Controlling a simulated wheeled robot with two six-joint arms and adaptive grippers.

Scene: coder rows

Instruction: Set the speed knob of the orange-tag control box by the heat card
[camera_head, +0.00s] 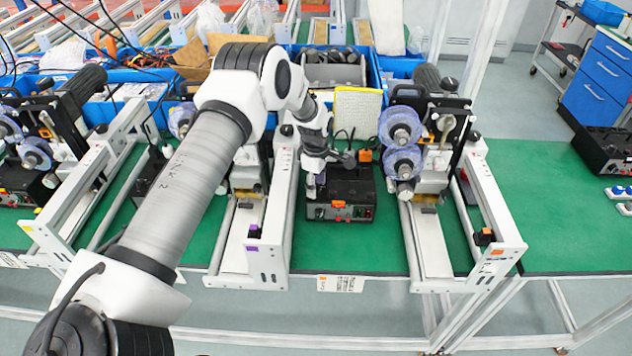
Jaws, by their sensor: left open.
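The black control box (357,190) with an orange tag on its front face stands on the green bench top, mid-picture between two coder rows. Its front knobs and marks are too small to read. A small white printed card (341,284) with an orange mark is on the bench's front edge, below the box; its text cannot be read. My left arm reaches in from the lower left. Its open gripper (332,174) is over the left part of the box and hides some of its top. I cannot tell whether it touches the box. My right gripper is not in view.
A white rail frame (268,250) with a purple tag stands left of the box. Another frame (510,248) with an orange tag and a coder with blue-white reels (401,126) stand right. Blue bins and a yellow-edged sheet (357,112) are behind. Green bench is clear in front of the box.

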